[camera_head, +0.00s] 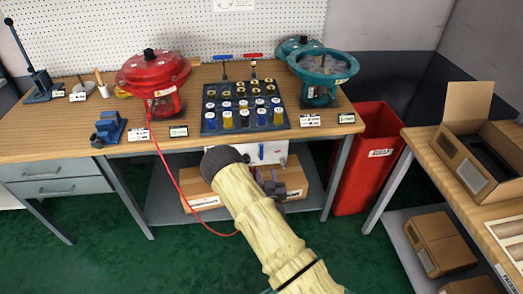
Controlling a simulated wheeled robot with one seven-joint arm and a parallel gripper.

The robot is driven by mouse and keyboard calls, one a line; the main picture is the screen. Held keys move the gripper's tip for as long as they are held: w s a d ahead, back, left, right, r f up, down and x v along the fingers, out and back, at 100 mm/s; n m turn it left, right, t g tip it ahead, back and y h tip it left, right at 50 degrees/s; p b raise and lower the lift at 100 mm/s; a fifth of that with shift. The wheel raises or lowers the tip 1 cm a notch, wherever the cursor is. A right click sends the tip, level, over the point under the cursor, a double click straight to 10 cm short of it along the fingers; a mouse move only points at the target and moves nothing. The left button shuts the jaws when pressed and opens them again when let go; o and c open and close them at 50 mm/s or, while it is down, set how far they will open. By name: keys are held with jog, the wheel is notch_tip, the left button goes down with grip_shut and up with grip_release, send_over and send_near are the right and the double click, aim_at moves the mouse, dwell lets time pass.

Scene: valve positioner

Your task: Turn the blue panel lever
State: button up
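A blue lever handle (223,57) lies level on a thin upright fitting at the back of the workbench, behind the dark tray. A similar red lever handle (253,55) sits just to its right. My arm, in a cream sleeve, reaches up from the bottom of the head view to a dark rounded joint in front of the bench edge. My gripper (272,187) seems to be the dark shape beside the sleeve, below the bench top and well apart from the blue lever. The sleeve partly covers it, and its fingers are too small and dark to read.
The dark tray (207,126) holds several blue, yellow and white-topped parts. A red actuator (153,75) with a red hose stands left, a teal one (322,72) right. A red bin (370,165) and a side table with an open box (468,155) are at right. Green floor is clear in front.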

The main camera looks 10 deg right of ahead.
aim_at(261, 148)
jog(key=w, duration=1.3)
jog(key=shift+d+p, duration=0.35)
jog(key=shift+d, duration=0.05)
grip_shut()
